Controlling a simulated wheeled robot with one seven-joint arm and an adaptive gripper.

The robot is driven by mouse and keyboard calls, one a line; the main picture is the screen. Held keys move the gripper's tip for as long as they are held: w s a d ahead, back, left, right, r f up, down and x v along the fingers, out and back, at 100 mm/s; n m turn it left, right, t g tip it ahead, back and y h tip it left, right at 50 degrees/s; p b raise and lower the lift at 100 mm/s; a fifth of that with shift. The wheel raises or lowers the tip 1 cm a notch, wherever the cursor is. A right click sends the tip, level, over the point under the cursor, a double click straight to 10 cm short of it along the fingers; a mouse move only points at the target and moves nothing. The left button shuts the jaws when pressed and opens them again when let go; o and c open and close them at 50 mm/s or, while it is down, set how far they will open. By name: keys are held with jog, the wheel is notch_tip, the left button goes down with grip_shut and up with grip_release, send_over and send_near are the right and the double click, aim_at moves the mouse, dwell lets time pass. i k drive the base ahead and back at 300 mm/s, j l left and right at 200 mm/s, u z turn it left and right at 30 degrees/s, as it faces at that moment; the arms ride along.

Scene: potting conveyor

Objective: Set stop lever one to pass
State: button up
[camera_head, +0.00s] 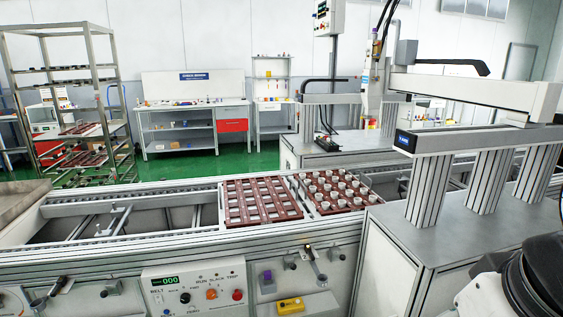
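Below the conveyor's front rail, to the right of the control panel, a small dark lever-like fitting (308,252) stands on the grey front face. A grey rod with a round dark end (321,279) is beside it. I cannot tell which of these is stop lever one, and no pass marking is legible. The control panel (193,284) has a green display reading 000, with black, orange and red knobs.
A brown tray (233,217) with empty slots and another brown tray (313,207) with several white cups sit on the conveyor. A purple-topped block (267,282) and a yellow box (290,306) are on the front. A grey gantry cabinet (420,245) fills the right.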

aim_at(104, 293)
jog(key=i+j+u, duration=0.35)
jog(key=j, duration=0.25)
jog(key=i+j+u, duration=0.7)
jog(key=i+j, duration=0.15)
jog(key=i, duration=0.1)
